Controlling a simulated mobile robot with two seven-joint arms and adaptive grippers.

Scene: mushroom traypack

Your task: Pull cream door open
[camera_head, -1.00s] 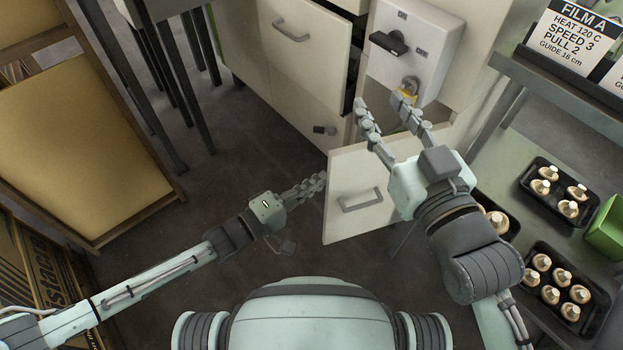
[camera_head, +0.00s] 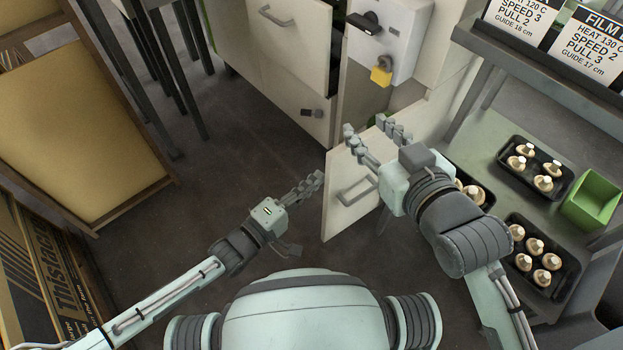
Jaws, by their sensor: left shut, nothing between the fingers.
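The cream door (camera_head: 340,212) stands swung out from the cream cabinet, with its grey bar handle (camera_head: 357,191) facing me. My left gripper (camera_head: 318,178) is shut and empty, its fingertips close beside the door's left edge; whether they touch it I cannot tell. My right gripper (camera_head: 368,128) has its fingers spread, with nothing seen between them. It is over the door's upper part, and its palm and wrist hide the door's right part.
A switch box (camera_head: 400,40) with a black handle and yellow padlock (camera_head: 381,75) is on the cabinet. At right, a green bench bears mushroom trays (camera_head: 512,172) and a green box (camera_head: 594,203). Wooden shelving (camera_head: 80,110) stands left. The dark floor between is open.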

